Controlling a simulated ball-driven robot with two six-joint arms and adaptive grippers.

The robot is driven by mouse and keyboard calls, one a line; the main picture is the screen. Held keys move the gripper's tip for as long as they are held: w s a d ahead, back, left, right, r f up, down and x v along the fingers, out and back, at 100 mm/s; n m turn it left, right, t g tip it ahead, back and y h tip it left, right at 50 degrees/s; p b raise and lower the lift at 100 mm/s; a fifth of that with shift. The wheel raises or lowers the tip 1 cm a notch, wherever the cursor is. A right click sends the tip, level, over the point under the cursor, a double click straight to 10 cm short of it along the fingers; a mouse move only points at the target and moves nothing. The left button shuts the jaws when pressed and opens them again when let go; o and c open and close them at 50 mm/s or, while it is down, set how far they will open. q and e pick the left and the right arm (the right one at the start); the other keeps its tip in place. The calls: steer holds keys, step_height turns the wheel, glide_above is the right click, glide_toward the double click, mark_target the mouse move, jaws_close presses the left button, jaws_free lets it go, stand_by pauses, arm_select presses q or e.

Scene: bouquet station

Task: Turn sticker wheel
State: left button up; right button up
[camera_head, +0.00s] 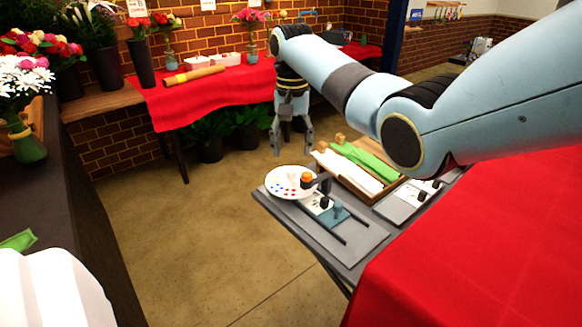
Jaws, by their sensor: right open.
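The sticker wheel (285,191) is a round pale disc with small red and blue dots, on a small grey table at the middle of the view. A device with an orange knob (307,180) and dark parts stands at its right edge. My right gripper (292,150) points down with its fingers spread and empty. In the picture it is just above the wheel's far edge, apparently not touching it; the exact height is hard to judge. My left gripper is not in view.
A wooden tray (352,187) with white and green rolls lies right of the wheel. A grey table (350,247) carries these things. A red-covered table (480,245) fills the lower right. A dark counter (70,215) runs along the left, with open floor between.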

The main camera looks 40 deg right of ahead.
mark_target(292, 169)
step_height(292, 169, down, 6)
steer(key=shift+f, duration=0.15)
jaws_close()
stand_by(0.4)
